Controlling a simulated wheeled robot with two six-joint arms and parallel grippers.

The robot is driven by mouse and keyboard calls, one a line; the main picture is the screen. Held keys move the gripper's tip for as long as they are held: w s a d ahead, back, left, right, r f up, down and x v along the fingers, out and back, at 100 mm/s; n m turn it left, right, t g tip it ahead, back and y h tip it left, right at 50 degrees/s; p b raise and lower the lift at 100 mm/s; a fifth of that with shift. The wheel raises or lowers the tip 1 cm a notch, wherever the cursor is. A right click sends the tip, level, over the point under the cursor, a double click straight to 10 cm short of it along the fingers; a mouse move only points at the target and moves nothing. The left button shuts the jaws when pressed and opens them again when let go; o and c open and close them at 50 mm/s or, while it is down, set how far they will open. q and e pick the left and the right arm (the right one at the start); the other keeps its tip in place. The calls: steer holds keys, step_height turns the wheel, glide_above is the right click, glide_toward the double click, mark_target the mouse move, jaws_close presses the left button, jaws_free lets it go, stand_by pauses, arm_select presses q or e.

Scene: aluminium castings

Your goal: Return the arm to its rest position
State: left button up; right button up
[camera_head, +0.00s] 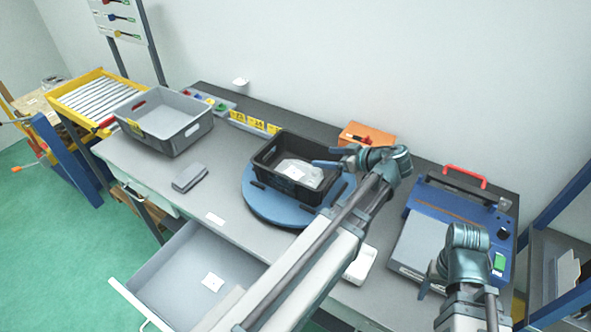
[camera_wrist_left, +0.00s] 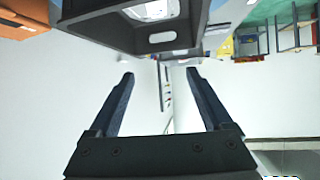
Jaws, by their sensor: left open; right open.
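My left arm reaches from the bottom of the head view over the workbench (camera_head: 225,190). My left gripper (camera_head: 326,156) is open and empty, above the right side of a black bin (camera_head: 268,176). In the left wrist view the two fingers of the left gripper (camera_wrist_left: 160,80) are spread with nothing between them, and the bin (camera_wrist_left: 150,40) shows beyond them at the top. The bin stands on a round blue turntable (camera_head: 262,203) and holds a pale casting (camera_head: 300,172). My right gripper (camera_head: 430,283) is at the lower right, open, near the blue machine.
A grey crate (camera_head: 165,122) stands on the bench's left. A dark grey flat object (camera_head: 189,177) lies in front of it. An orange box (camera_head: 366,135) is behind the bin. A blue machine with a red handle (camera_head: 457,205) is at right. An open drawer (camera_head: 190,270) juts out in front.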

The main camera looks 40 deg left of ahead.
stand_by(0.5)
arm_select(q)
steer(key=s+d+f+m+h, duration=0.3)
steer(key=s+d+m, duration=0.1)
steer(key=d+m, duration=0.3)
steer(key=s+d+f+m+h, duration=0.4)
steer(key=d+m, duration=0.3)
steer(key=d, duration=0.5)
steer(key=s+d+f+m+g+h, duration=0.1)
steer(key=s+d+f+m+h, duration=0.3)
steer(key=d, duration=0.6)
steer(key=s+m, duration=0.2)
steer(key=shift+d+f+m, duration=0.15)
steer(key=shift+m, duration=0.25)
